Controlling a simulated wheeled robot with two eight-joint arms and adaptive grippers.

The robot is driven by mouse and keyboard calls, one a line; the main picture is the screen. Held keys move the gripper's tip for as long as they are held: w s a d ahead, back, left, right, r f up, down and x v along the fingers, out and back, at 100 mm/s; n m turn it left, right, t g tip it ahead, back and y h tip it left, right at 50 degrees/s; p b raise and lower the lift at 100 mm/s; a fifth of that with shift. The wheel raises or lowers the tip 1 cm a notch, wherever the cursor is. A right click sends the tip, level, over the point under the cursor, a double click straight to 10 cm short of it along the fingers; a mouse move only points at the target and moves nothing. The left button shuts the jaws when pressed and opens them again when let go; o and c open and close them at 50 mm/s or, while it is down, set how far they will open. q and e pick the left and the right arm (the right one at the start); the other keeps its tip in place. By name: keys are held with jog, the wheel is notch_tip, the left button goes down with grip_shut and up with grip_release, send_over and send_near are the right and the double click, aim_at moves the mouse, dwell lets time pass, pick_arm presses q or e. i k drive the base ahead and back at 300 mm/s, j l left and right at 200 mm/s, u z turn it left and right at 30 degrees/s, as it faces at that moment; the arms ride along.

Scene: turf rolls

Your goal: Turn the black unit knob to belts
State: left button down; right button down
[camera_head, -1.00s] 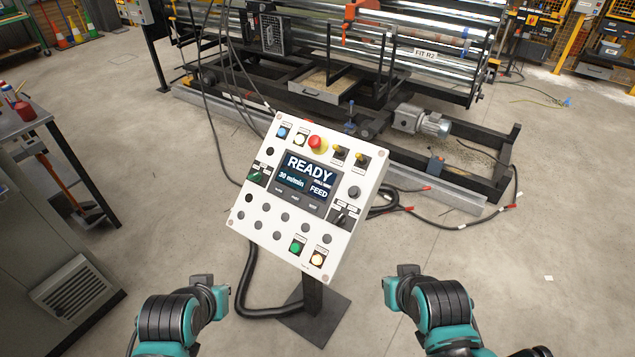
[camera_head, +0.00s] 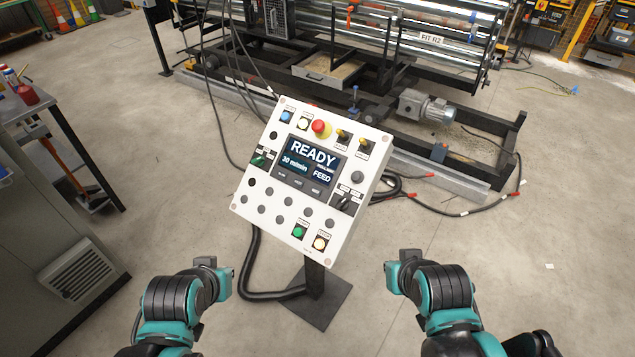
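The white control panel (camera_head: 262,207) stands tilted on a post in the middle of the head view. A black selector knob (camera_head: 345,203) sits at its right edge, with small dark labels around it that are too small to read; its pointer direction is unclear. A green selector knob (camera_head: 258,160) sits at the left edge. The screen (camera_head: 308,163) between them reads READY, 30 m/min and FEED. My left and right arms show at the bottom, apart from the panel. No gripper fingers show.
The panel carries a red mushroom button (camera_head: 321,128), a lit green button (camera_head: 298,232), a lit white button (camera_head: 320,243) and two yellow-marked switches. A roller machine (camera_head: 418,105) stands behind. A bench (camera_head: 30,105) and grey cabinet (camera_head: 50,225) are left. Cables lie on the floor.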

aim_at(343, 204)
jog(key=l, duration=1.5)
jog(key=u, duration=0.05)
